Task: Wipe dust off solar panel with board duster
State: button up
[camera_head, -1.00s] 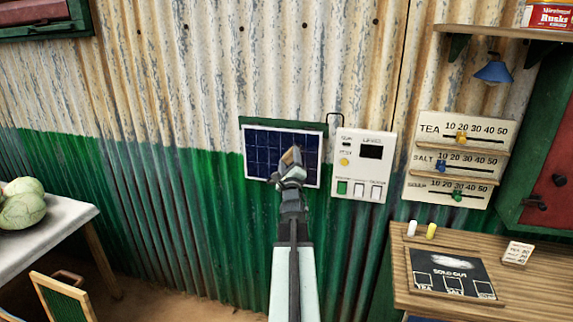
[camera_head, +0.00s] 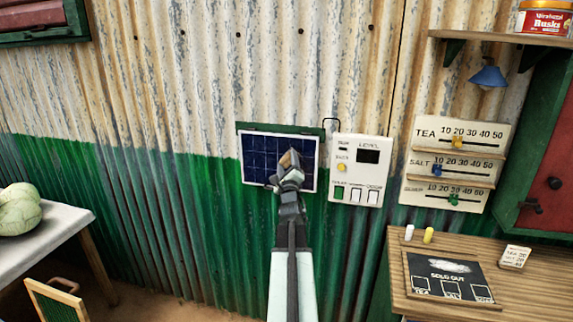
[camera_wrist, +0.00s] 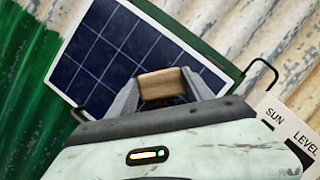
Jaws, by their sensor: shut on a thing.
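The solar panel (camera_head: 262,157) hangs on the corrugated wall, dark blue with a white frame and a green board behind its top edge. It also fills the upper middle of the wrist view (camera_wrist: 120,45). My gripper (camera_head: 289,162) is in front of the panel's right half. It is shut on the board duster, whose tan wooden block (camera_wrist: 162,84) shows between the fingers in the wrist view. The duster's wiping face is hidden, and I cannot tell whether it touches the panel. The panel's visible cells look dark blue; I cannot make out dust on them.
A white meter box (camera_head: 361,170) with switches is just right of the panel. Slider boards (camera_head: 457,165) hang farther right above a wooden counter (camera_head: 530,290) with a chalkboard (camera_head: 447,270). A table (camera_head: 50,233) with cabbages is at left.

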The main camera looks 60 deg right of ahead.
jog(key=shift+w+d, duration=0.25)
jog(key=shift+d, duration=0.55)
jog(key=shift+s, duration=0.1)
dwell(1.4)
jog(key=s+a, duration=0.1)
jog(key=a, duration=0.4)
jog(key=shift+s+a, duration=0.3)
jog(key=shift+a, duration=0.1)
